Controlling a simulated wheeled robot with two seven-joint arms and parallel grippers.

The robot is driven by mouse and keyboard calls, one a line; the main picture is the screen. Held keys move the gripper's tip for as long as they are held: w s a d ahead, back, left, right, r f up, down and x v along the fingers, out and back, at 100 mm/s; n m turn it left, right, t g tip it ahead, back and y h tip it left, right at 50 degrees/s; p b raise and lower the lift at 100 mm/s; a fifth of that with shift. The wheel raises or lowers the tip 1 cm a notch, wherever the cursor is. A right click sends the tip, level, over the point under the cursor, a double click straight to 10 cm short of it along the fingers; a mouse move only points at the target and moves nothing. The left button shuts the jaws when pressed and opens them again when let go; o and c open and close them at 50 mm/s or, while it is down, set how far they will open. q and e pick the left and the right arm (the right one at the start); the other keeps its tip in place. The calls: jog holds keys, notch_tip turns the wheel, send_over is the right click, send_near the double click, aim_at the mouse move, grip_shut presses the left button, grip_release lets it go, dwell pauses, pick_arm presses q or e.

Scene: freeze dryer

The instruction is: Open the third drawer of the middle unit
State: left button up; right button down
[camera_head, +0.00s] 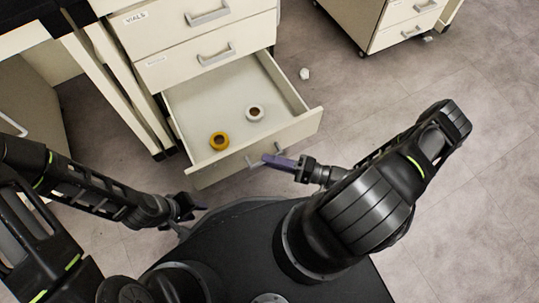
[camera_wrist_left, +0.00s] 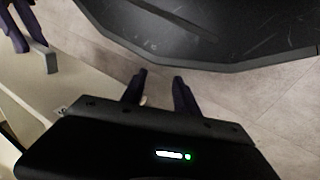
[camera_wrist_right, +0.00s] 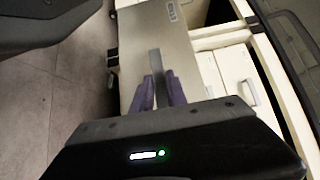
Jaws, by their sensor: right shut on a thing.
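The third drawer (camera_head: 297,134) of the middle unit stands pulled well out, its inside showing in the head view. My right gripper (camera_head: 268,160) is shut on the drawer's bar handle (camera_head: 251,163). The right wrist view shows the handle (camera_wrist_right: 157,62) between its two purple fingers. My left gripper (camera_head: 197,208) is empty, low in front of the drawer's left end. Its fingers (camera_wrist_left: 160,85) are apart in the left wrist view.
Two shut drawers with handles (camera_head: 208,15) (camera_head: 216,55) sit above the open one; the top one is labelled VIALS. Another drawer unit (camera_head: 388,38) stands at the upper right. A small white object (camera_head: 304,73) lies on the floor. The floor at right is clear.

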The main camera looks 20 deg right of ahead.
jog(key=c, duration=1.3)
grip_release()
jog(key=shift+d, duration=0.1)
jog(key=p+v, duration=0.1)
jog(key=v, duration=0.6)
jog(key=shift+s+d, duration=0.2)
jog(key=shift+s, duration=0.05)
